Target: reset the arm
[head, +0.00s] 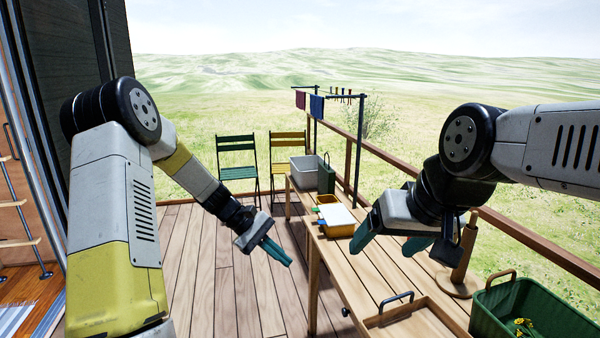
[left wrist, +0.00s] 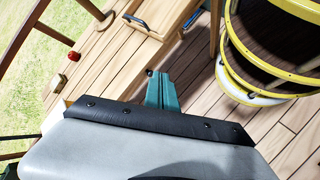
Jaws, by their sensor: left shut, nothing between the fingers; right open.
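My left gripper (head: 277,251) is shut and empty, held over the deck to the left of the wooden table (head: 376,273). Its teal fingers also show together in the left wrist view (left wrist: 162,91), with nothing between them. My right gripper (head: 390,243) is open above the table, in front of the wooden stand. No object shows in its fingers. Both arms are bent, the left one coming in from the left and the right one from the right.
On the table are a grey bin (head: 304,172), a yellow box with a white top (head: 337,220), a wooden stand (head: 461,262), a wooden tray (head: 412,325) and a green crate (head: 540,318). Green (head: 238,172) and yellow (head: 288,150) chairs stand behind. A railing runs along the right. The middle deck is clear.

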